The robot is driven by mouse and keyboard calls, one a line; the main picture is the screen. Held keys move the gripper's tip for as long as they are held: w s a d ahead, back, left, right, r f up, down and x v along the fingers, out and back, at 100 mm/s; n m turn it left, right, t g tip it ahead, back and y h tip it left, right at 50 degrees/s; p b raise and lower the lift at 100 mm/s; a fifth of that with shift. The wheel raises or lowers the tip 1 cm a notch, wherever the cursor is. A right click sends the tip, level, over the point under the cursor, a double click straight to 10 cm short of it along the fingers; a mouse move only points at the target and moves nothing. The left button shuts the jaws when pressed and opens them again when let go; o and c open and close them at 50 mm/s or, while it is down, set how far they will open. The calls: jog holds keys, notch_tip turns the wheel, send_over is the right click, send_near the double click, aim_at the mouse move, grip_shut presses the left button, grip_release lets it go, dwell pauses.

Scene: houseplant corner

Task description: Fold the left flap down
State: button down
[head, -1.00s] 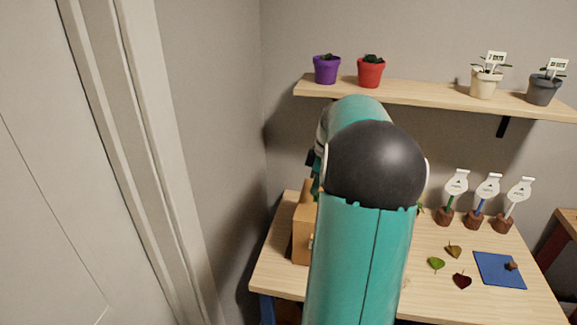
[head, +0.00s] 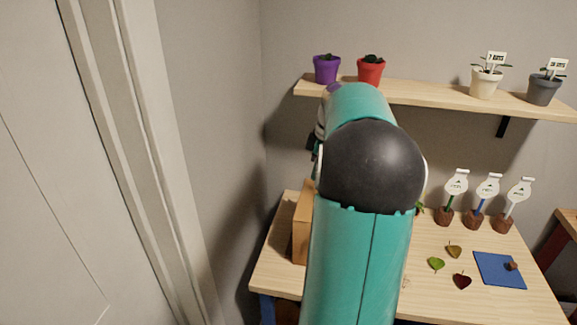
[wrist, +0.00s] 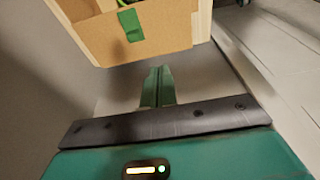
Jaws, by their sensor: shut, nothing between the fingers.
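A brown cardboard box (head: 301,236) stands at the left end of the table in the head view, mostly hidden behind my arm. In the wrist view the box (wrist: 165,42) fills the top, with a strip of green tape (wrist: 131,25) on its near face and something green inside. Which cardboard part is the left flap, and how it is tilted, I cannot tell clearly. My gripper (wrist: 157,78) is shut and empty, its fingertips just below the box's near edge in the picture; I cannot tell if they touch it. The head view hides my gripper behind the arm.
A wooden shelf (head: 430,94) with several pots is above the table (head: 420,295). To the right on the table are plant markers (head: 456,184), loose leaves (head: 436,264) and a blue mat (head: 488,281). A white door frame (head: 120,150) is at far left.

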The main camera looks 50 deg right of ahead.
notch_tip(320, 180, up, 4)
jog(key=shift+r, duration=0.1)
dwell(0.4)
dwell(0.5)
jog(key=w+a+r+m+h, duration=0.1)
jog(key=w+a, duration=0.1)
jog(key=a, duration=1.1)
jog(key=w+a+r+m+h, duration=0.1)
jog(key=w+a+r, duration=0.1)
jog(key=a, duration=1.1)
jog(key=s+a+f+m+t, duration=0.1)
jog(key=s+a+f, duration=0.1)
jog(key=a, duration=0.4)
jog(key=s+a+f+m+t, duration=0.1)
jog(key=s+a+f, duration=0.1)
jog(key=s+a, duration=0.2)
jog(key=s+a+f+m+t+y, duration=0.1)
jog(key=s+a+f, duration=0.1)
jog(key=a, duration=0.6)
jog(key=shift+s+a+f+t, duration=0.25)
jog(key=shift+s+f+t, duration=0.05)
jog(key=shift+s, duration=0.6)
jog(key=shift+d+m, duration=0.15)
jog(key=shift+m, duration=0.15)
